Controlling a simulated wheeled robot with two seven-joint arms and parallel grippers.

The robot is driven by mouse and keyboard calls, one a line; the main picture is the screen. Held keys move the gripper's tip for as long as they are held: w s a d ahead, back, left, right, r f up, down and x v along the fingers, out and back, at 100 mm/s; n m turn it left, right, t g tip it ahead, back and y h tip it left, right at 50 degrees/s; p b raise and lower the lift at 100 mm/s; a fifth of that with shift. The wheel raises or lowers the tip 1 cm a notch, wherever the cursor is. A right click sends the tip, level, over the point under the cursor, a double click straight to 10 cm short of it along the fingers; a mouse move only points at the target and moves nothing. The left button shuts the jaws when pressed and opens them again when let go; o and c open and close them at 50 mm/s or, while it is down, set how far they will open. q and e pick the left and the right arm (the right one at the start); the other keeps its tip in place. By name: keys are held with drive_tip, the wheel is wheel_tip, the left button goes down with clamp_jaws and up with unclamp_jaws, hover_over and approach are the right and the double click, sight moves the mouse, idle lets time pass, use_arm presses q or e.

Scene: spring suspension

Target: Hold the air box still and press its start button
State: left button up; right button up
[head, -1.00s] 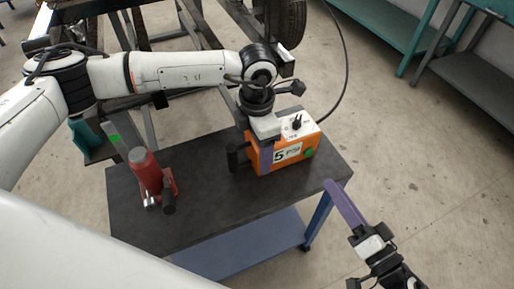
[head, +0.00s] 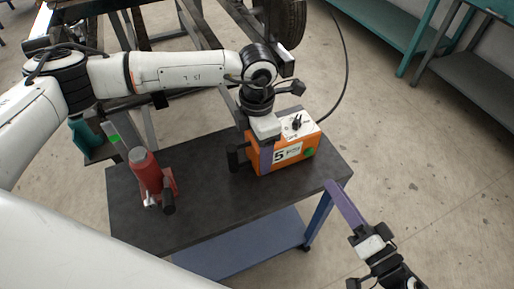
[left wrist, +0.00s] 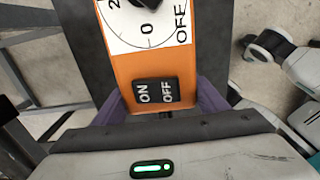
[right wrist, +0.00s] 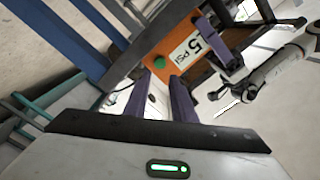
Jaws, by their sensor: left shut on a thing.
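The orange air box (head: 285,159) stands on the dark cart top, with a white "5 PSI" label and a round green button (head: 309,152) on its front. The green button also shows in the right wrist view (right wrist: 160,62). My left gripper (head: 264,152) is shut across the box's left end from above. In the left wrist view its purple fingers (left wrist: 160,98) sit on either side of the box, next to a black ON/OFF switch (left wrist: 157,91). My right gripper (right wrist: 163,78) is narrowly open and empty. It is apart from the box, off the cart's right corner, pointing towards the green-button side.
A red bottle jack (head: 150,172) stands on the left of the cart top (head: 215,212). A black hose (head: 346,70) curves up behind the box. A wheel and metal frame stand behind the cart, and teal benches (head: 385,30) are at the back right. The cart top's front right is clear.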

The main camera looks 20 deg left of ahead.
clamp_jaws()
idle(1.5)
